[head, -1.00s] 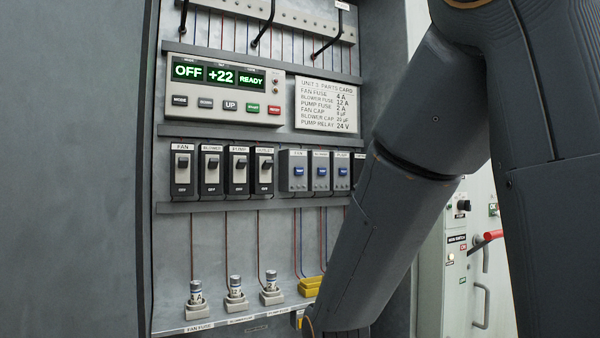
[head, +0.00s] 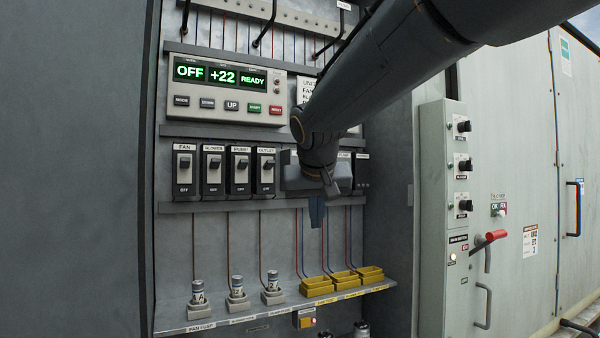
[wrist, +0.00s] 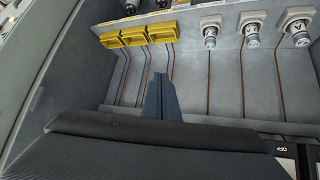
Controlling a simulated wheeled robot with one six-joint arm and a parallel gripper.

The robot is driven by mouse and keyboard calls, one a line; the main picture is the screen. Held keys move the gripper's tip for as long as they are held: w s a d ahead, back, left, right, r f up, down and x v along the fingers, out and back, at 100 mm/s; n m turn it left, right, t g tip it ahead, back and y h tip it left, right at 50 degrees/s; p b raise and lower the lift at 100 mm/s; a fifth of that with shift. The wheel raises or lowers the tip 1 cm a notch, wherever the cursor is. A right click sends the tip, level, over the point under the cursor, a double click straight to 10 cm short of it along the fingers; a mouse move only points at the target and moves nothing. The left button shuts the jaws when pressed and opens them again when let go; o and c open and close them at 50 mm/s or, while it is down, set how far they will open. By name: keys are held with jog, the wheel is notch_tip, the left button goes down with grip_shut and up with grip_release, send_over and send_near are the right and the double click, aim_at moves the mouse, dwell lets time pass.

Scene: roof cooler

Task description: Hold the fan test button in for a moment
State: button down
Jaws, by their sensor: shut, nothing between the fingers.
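My gripper (head: 317,222) is shut and empty, its fingers pointing down in front of the cabinet's back panel, above the yellow holders. In the wrist view the closed fingers (wrist: 160,80) point towards those holders and touch nothing that I can see. The row of modules with blue buttons, one under a FAN label, is mostly hidden behind my gripper, so the fan's blue button does not show now. Which button is the fan test button, I cannot read. The display (head: 219,74) reads OFF, +22, READY.
Black switches (head: 185,172) stand left of my gripper. Capped fuses (head: 237,290) and yellow holders (head: 343,280) line the shelf, also in the wrist view (wrist: 163,32). A parts card (head: 306,90) is partly covered by my arm. A red handle (head: 490,240) is at the right.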

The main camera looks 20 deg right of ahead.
notch_tip(320, 180, up, 12)
jog(key=d+m+t+h, duration=0.1)
jog(key=d, duration=0.1)
jog(key=shift+t, duration=0.3)
jog(key=shift+f, duration=0.1)
jog(key=w+a+p, duration=0.1)
jog(key=w+p, duration=0.1)
jog(key=w, duration=0.6)
jog(key=shift+w+a, duration=0.15)
jog(key=shift+w, duration=0.15)
jog(key=shift+w, duration=0.1)
dwell(1.6)
jog(key=shift+w, duration=0.3)
